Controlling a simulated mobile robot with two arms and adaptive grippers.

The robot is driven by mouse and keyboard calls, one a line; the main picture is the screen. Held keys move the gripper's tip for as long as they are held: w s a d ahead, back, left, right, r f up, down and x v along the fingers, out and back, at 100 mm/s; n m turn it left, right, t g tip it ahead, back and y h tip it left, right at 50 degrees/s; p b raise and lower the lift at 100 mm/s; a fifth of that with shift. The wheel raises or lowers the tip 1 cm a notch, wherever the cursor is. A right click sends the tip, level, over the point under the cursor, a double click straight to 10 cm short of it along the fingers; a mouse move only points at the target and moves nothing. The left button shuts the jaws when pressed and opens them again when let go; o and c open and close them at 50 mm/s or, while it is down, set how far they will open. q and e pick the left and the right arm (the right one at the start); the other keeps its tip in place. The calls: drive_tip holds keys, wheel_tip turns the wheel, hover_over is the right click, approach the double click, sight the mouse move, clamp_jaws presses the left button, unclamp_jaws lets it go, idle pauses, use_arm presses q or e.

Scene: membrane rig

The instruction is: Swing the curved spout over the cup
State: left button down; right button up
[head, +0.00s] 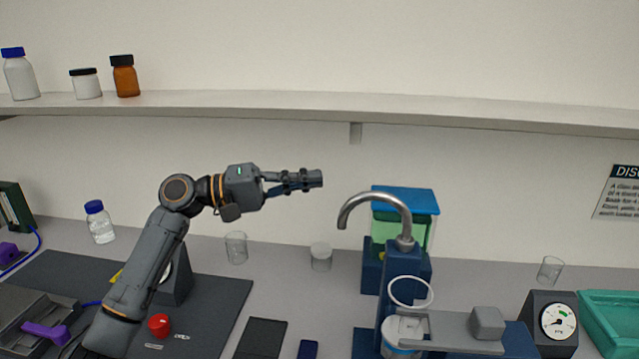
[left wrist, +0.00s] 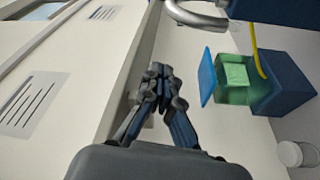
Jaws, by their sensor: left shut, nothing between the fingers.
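The curved metal spout (head: 375,197) rises from a dark blue column and arches to the left, its open end pointing down. It also shows at the top of the left wrist view (left wrist: 198,18). My left gripper (head: 316,178) is shut and empty, in the air left of the spout and slightly above its tip, apart from it. In the left wrist view its fingertips (left wrist: 162,72) meet below the spout. Several vessels stand here: a clear beaker (head: 236,247), a small pale cup (head: 321,256) and a clear container (head: 401,335) under a white ring. I cannot tell which is the task's cup.
A green tank with a blue lid (head: 405,200) stands behind the spout. A gauge (head: 557,321) and a green tray (head: 612,312) are at the right. A red button (head: 159,325) is by my left arm. A shelf (head: 300,106) with bottles runs above.

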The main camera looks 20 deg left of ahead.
use_arm(q)
drive_tip(key=d+p, duration=0.5)
drive_tip(key=d, duration=0.3)
drive_tip(key=shift+w, duration=0.15)
drive_tip(key=shift+f, duration=0.15)
drive_tip(key=shift+a, duration=0.1)
